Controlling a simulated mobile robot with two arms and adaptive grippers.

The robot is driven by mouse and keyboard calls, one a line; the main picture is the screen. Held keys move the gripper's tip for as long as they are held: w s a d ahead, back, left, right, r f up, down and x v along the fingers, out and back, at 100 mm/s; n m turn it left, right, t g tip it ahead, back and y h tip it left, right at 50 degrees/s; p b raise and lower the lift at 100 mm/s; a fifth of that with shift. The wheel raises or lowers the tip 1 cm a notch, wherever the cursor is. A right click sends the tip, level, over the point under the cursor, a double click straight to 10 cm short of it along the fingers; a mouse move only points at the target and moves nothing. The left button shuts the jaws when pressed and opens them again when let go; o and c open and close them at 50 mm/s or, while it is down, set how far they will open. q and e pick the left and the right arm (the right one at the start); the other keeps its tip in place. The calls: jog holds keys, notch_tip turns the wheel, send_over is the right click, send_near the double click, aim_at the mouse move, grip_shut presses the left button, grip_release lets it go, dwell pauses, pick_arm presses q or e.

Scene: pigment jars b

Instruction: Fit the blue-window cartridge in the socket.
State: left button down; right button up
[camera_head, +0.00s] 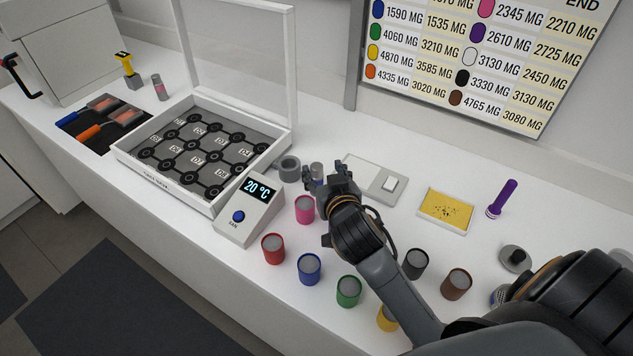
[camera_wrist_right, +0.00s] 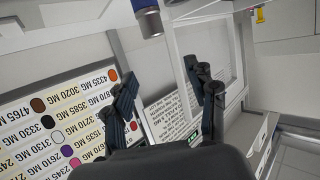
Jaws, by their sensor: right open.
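The fingers of my right gripper (camera_wrist_right: 166,90) are spread and empty. My left gripper is out of view.
A fan box (camera_head: 262,219) reading 20 °C and a white-rimmed tray (camera_head: 122,150) stand left. Pink (camera_head: 305,210), red (camera_head: 273,249), blue (camera_head: 309,269) and green (camera_head: 348,291) jars stand in front. A scale (camera_head: 365,176) and yellow powder tray (camera_head: 444,211) lie right.

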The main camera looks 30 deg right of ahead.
aim_at(318, 176)
notch_tip(318, 176, down, 6)
jog(key=shift+r, duration=0.2)
jog(key=shift+w+d+r, duration=0.1)
jog(key=shift+w+d, duration=0.05)
jog(key=shift+w, duration=0.3)
jog(key=shift+w+d+f+p, duration=0.1)
jog(key=shift+w+f+p, duration=0.2)
jog(key=shift+w, duration=0.15)
jog(key=shift+w+d, duration=0.1)
jog(key=shift+w, duration=0.25)
jog(key=p+x, duration=0.1)
jog(key=x, duration=0.4)
jog(key=shift+f, duration=0.1)
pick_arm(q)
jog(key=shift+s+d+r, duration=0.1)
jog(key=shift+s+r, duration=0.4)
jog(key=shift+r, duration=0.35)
pick_arm(e)
jog(key=shift+s, duration=0.1)
jog(key=shift+c, duration=0.4)
grip_shut()
